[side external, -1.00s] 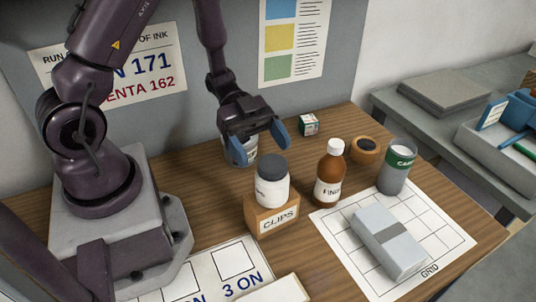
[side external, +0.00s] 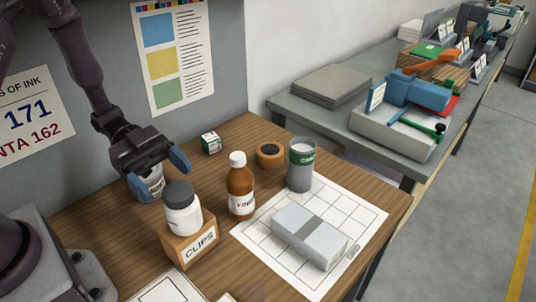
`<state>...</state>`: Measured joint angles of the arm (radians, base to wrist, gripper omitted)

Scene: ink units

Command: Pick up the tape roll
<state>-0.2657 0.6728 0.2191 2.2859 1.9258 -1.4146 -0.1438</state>
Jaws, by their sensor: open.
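The tape roll appears to be the short brown ring (side external: 270,164) with a dark centre, lying flat on the wooden table between the brown bottle and the grey-green cup. My gripper (side external: 160,173) is open, pointing down at the left, well apart from the ring. Its blue fingertips are at either side of a pale labelled container (side external: 153,188), partly hidden behind them. I cannot tell whether they touch it.
A white jar (side external: 184,220) stands on the CLIPS box (side external: 190,250) in front of my gripper. A grey-white block (side external: 330,247) lies on the grid sheet (side external: 355,205).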

